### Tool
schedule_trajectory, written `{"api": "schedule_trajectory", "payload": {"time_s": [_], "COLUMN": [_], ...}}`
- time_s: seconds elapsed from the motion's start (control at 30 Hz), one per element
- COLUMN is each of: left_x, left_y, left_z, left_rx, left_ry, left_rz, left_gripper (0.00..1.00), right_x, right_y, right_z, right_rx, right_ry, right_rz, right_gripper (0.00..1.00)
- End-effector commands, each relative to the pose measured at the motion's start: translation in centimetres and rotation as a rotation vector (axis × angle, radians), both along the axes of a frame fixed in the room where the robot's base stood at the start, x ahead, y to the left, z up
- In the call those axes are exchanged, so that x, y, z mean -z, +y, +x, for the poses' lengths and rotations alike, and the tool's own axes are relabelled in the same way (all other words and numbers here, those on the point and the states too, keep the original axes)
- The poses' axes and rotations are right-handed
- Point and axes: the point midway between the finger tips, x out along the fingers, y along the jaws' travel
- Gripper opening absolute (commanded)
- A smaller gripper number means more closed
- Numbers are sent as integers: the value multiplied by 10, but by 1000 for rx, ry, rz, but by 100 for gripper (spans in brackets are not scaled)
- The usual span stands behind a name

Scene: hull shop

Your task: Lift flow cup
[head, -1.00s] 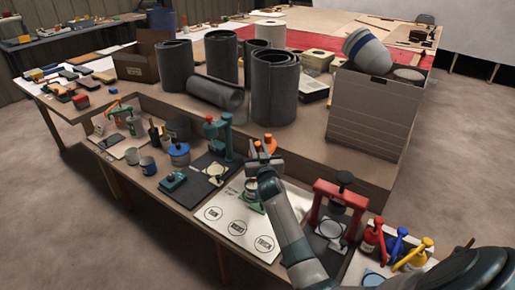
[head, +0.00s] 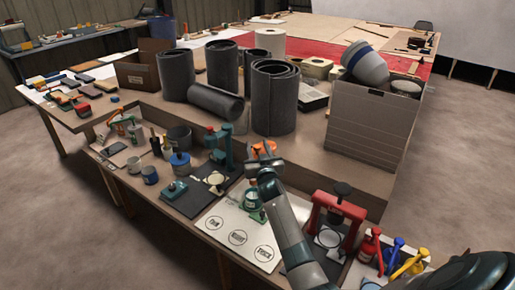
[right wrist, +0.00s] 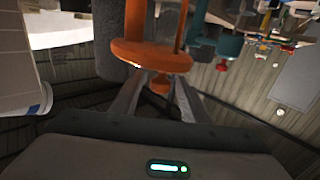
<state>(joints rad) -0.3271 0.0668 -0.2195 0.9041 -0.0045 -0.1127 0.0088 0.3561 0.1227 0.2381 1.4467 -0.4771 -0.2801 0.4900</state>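An orange piece (head: 263,148) with a flat round disc and a knob shows at the tip of my right gripper (head: 262,160). It may be the flow cup; I cannot tell for sure. In the right wrist view the orange disc (right wrist: 150,55) is large, just beyond the fingers, and its knob lies between them. My right gripper (right wrist: 158,92) looks open, its fingers apart on either side of the knob with no clear contact. A small green stand-like item (head: 254,203) sits on the white labelled board (head: 225,232), partly hidden by my right arm. My left gripper is out of view.
A teal press (head: 220,150) and blue tin (head: 180,165) stand left. Dark rolls (head: 273,97) and a large box (head: 365,120) fill the raised table behind.

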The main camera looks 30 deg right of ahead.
Motion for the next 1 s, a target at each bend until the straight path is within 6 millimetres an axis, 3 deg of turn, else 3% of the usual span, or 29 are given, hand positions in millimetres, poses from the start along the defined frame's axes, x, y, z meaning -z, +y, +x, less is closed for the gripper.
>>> {"api": "schedule_trajectory", "payload": {"time_s": [0.27, 0.47, 0.67, 1.0], "left_x": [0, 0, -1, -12], "left_y": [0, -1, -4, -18], "left_z": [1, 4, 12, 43], "left_rx": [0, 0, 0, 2], "left_ry": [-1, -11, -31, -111], "left_rz": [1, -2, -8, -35], "left_gripper": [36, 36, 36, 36], "right_x": [2, 3, 4, 3], "right_y": [2, 10, 21, 46], "right_z": [-5, -21, -50, -111], "right_rx": [0, -1, -1, -1], "right_ry": [3, 2, 3, 1], "right_rz": [1, 2, 1, 0], "right_gripper": [42, 42, 42, 42]}}
